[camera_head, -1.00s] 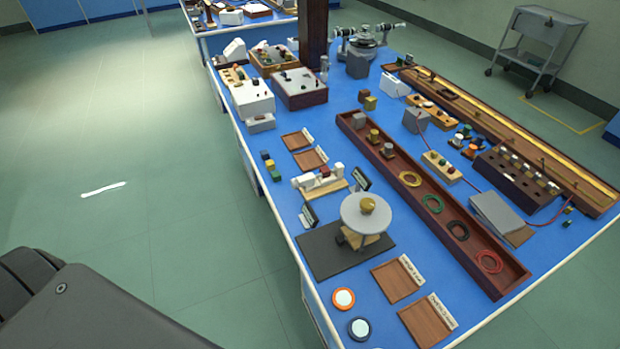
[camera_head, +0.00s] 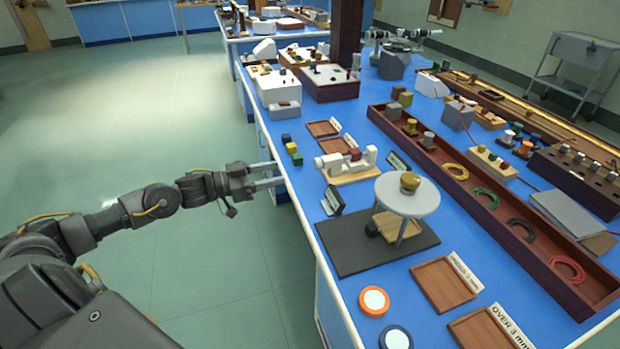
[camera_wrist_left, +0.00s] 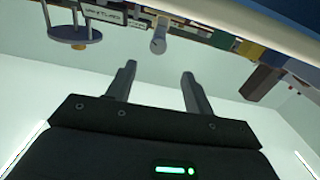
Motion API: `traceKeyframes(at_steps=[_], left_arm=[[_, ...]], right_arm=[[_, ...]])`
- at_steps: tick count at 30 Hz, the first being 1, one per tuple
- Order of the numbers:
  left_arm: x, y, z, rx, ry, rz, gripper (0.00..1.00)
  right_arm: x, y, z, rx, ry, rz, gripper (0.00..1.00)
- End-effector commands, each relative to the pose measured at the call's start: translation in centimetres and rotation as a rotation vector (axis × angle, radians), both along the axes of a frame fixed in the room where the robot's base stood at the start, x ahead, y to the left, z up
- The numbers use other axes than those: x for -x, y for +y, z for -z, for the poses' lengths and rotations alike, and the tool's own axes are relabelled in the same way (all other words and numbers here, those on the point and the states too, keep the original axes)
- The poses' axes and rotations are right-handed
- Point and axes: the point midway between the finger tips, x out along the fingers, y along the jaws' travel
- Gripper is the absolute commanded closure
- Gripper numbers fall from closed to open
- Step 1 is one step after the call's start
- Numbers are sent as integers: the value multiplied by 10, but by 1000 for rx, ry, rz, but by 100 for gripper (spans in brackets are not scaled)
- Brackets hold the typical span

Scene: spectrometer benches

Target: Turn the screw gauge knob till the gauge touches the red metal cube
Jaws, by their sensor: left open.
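The screw gauge (camera_head: 337,162) is a white instrument on a small wooden base near the bench's left edge. Its pale knob end (camera_head: 321,163) faces left, toward my gripper. A small red cube (camera_head: 355,154) sits at the gauge's middle; any gap is too small to tell. My left gripper (camera_head: 279,173) is open and empty, to the left of the knob and apart from it, fingers pointing right across the bench edge. In the left wrist view the pale knob (camera_wrist_left: 158,46) appears just beyond and between the open fingertips (camera_wrist_left: 158,72). My right gripper is not in view.
Several small coloured cubes (camera_head: 291,148) lie behind my gripper near the bench edge. A round white platform (camera_head: 407,198) stands on a dark mat (camera_head: 348,245) in front of the gauge. A small dark sign (camera_head: 333,201) and a second one (camera_head: 398,162) flank the gauge.

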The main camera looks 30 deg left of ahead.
Motion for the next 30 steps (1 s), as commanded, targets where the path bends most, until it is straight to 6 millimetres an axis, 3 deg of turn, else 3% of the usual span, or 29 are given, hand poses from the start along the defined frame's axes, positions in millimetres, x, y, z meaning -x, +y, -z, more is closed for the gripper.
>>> traceKeyframes(at_steps=[8, 21, 30], left_arm=[[-5, -7, -5, 5, -4, 11, 48], [-60, -56, -6, 4, -5, 10, 48], [-79, -73, -4, 1, -3, 9, 48]], right_arm=[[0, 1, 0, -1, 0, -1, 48], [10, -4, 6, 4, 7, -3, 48], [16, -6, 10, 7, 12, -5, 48]])
